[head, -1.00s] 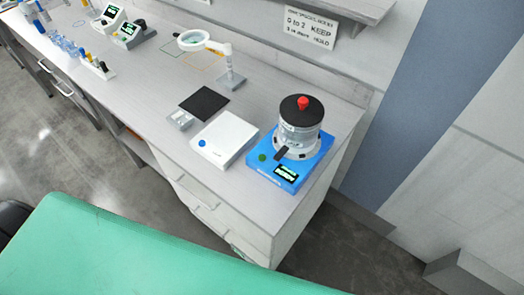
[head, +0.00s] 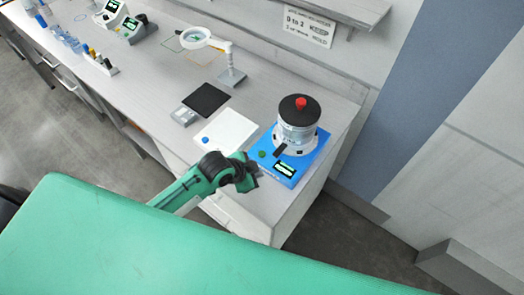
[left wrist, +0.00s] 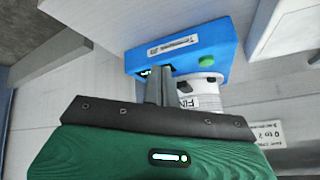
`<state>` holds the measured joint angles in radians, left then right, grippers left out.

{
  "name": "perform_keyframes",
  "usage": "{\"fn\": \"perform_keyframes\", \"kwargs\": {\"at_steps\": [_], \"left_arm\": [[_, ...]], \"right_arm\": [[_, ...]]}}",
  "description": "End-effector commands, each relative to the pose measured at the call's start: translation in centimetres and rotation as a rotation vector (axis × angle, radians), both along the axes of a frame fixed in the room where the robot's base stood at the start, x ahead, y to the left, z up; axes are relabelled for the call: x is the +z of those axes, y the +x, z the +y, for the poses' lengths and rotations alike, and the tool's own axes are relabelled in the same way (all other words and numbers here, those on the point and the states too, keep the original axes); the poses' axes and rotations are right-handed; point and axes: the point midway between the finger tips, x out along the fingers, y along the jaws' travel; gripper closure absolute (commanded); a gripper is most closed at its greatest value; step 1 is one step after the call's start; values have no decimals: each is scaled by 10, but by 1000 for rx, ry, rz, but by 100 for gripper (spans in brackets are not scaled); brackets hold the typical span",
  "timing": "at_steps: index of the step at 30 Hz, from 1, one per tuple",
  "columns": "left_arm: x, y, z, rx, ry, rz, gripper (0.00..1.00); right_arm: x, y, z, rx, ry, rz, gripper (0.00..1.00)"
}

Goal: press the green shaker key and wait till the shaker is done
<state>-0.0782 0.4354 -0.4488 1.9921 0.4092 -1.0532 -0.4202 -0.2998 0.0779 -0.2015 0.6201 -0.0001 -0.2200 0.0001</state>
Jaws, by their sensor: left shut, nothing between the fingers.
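The shaker is a blue base (head: 311,160) at the right end of the bench, with a round grey vessel (head: 297,136) on it and a red knob on a black lid. Its green key (head: 262,154) is at the base's left front corner, beside a lit display (head: 285,169). In the left wrist view the green key (left wrist: 206,61) and blue base (left wrist: 205,40) lie beyond my fingers. My left gripper (head: 252,172) is shut and empty, close to the front of the base near the key; I cannot tell whether it touches. It also shows in the left wrist view (left wrist: 158,75).
A white flat device (head: 228,128) with a blue button stands left of the shaker, beside a black pad (head: 205,99). A magnifier on a stand (head: 231,75) is behind. A wall sign (head: 309,25) hangs above. The bench edge is close on the right.

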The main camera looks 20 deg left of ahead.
Motion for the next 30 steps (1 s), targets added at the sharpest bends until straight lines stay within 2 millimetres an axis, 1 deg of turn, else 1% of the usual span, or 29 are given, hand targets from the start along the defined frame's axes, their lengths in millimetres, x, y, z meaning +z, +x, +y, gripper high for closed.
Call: {"fn": "perform_keyframes", "kwargs": {"at_steps": [1,3,6,9,12,18,26,30], "left_arm": [[15,19,1,-76,21,-51,100],[30,38,0,-177,41,-112,100],[48,61,4,-295,74,-185,100],[63,78,12,-378,103,-240,100],[73,90,19,-429,123,-276,100],[81,98,25,-467,139,-303,100],[81,98,25,-467,139,-303,100],[77,98,25,-467,139,-302,100]], "right_arm": [[4,0,-1,0,-1,0,64],[6,0,-2,0,-2,0,64],[9,0,-4,0,-4,0,64],[11,0,-5,-1,-6,0,64],[12,0,-6,-1,-6,0,64],[12,0,-5,-2,-6,0,64],[12,0,-4,-1,-4,0,64],[12,0,-1,-2,-2,0,64]]}}
